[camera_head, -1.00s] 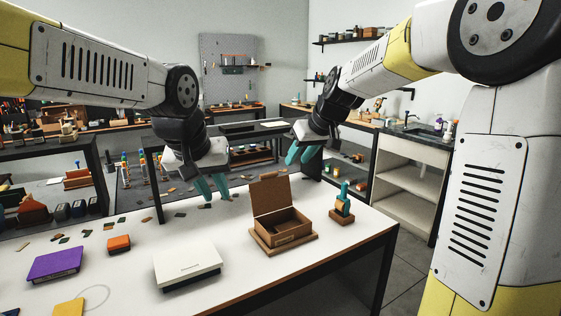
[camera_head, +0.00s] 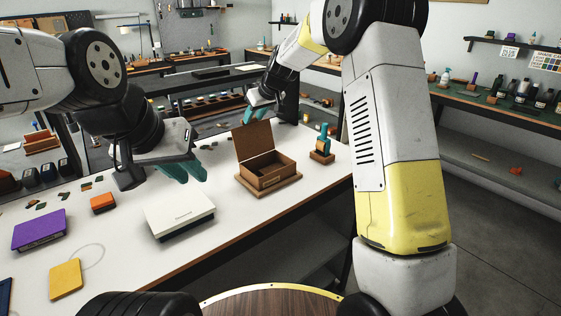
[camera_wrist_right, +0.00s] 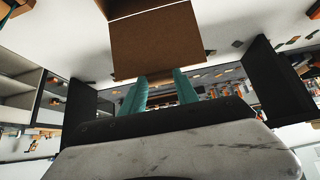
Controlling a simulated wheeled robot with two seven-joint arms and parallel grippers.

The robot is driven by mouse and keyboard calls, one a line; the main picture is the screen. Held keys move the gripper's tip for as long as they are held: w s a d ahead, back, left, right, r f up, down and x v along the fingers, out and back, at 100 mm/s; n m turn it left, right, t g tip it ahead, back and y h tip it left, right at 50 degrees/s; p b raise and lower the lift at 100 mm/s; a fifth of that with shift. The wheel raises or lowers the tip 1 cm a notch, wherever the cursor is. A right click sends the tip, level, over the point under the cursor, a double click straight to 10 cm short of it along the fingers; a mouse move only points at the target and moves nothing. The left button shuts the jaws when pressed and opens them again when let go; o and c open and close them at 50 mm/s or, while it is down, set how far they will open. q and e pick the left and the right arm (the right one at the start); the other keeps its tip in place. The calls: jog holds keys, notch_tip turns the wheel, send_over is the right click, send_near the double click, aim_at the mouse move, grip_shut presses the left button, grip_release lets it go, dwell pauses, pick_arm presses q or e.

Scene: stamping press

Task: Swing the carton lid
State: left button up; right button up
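The brown carton (camera_head: 268,174) sits on a wooden base on the white table, with its lid (camera_head: 253,142) raised and tilted back. The lid's broad face fills the top middle of the right wrist view (camera_wrist_right: 158,42). My right gripper (camera_head: 254,115) is behind the lid's upper edge, its teal fingers apart. In the right wrist view its fingertips (camera_wrist_right: 160,76) reach the lid's edge in the picture; I cannot tell whether they touch. No lid shows clamped between them. My left gripper (camera_head: 186,171) is open and empty, above the table left of the carton.
A white box (camera_head: 180,210) lies front left of the carton. A teal-topped wooden piece (camera_head: 322,150) stands to its right. A purple box (camera_head: 39,229), an orange block (camera_head: 103,203) and a yellow item (camera_head: 66,278) lie further left.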

jog(key=shift+w+a+f, duration=0.15)
jog(key=shift+w+f, duration=0.05)
jog(key=shift+f, duration=0.25)
jog(key=shift+c, duration=0.6)
grip_shut()
jog(key=shift+s+r, duration=0.1)
jog(key=shift+s+d+r, duration=0.2)
jog(key=shift+s+d, duration=0.4)
jog(key=shift+s, duration=0.15)
jog(key=shift+s+d+r, duration=0.15)
jog(key=shift+s+d, duration=0.45)
jog(key=shift+s, duration=0.15)
jog(key=shift+c, duration=0.8)
grip_release()
jog(key=shift+r, duration=0.1)
